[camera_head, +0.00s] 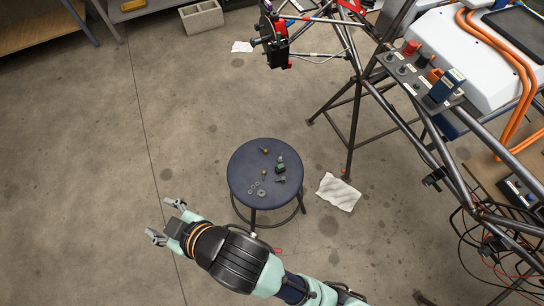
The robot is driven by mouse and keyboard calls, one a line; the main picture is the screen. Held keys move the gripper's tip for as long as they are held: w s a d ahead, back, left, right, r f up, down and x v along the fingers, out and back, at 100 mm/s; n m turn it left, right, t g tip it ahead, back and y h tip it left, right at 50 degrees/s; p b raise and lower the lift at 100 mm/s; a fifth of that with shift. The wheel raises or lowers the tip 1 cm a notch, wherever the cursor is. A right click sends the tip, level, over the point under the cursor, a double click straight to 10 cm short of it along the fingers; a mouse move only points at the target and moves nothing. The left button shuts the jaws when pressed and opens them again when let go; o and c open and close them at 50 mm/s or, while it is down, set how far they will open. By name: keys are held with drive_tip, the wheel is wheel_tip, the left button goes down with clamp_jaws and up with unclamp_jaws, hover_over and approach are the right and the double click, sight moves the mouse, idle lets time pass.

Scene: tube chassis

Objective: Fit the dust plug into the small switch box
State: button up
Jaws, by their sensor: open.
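Several small parts lie on a round dark blue stool (240,188), among them a small green and dark piece (281,168). I cannot tell which of them, if any, is the dust plug. A grey switch panel (395,72) with knobs and a red button is fixed to the tube chassis (384,100), with a blue box (446,86) at its right end. I cannot tell which is the small switch box. My gripper (163,219) is open and empty, left of the stool and apart from it, fingers pointing left.
Brass-coloured pieces (264,151) and washers (261,193) share the stool. White cloth (338,192) lies on the floor beside it. Loose cables (478,240) hang at the lower right. The left floor is clear.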

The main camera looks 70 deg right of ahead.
drive_tip(key=d+f+m+g+h+b, duration=0.1)
drive_tip(key=d+f+m+h, duration=0.1)
drive_tip(key=d+f, duration=0.75)
drive_tip(key=m+g+h+b, duration=0.3)
drive_tip(key=m+g+h, duration=0.15)
drive_tip(key=m, duration=0.25)
approach(281, 166)
drive_tip(key=shift+s+d+f+t+h, duration=0.1)
drive_tip(key=shift+d+f+t+h, duration=0.1)
drive_tip(key=shift+f, duration=0.2)
drive_tip(key=shift+s+d+f+t+h, duration=0.1)
drive_tip(key=shift+f+t, duration=0.05)
drive_tip(key=shift+f, duration=0.25)
drive_tip(key=shift+b+x, duration=0.55)
drive_tip(key=shift+x, duration=0.55)
drive_tip(key=shift+w+d+f, duration=0.2)
drive_tip(key=shift+w+d, duration=0.1)
drive_tip(key=shift+w, duration=0.15)
drive_tip(key=b+x, duration=0.3)
drive_tip(key=x, duration=0.1)
drive_tip(key=shift+w+a+f, duration=0.15)
drive_tip(key=shift+w, duration=0.05)
drive_tip(key=shift+w+d, duration=0.25)
drive_tip(key=shift+d, duration=0.05)
drive_tip(key=shift+s+a, duration=0.1)
drive_tip(key=shift+c, duration=0.5)
drive_tip(key=c, duration=1)
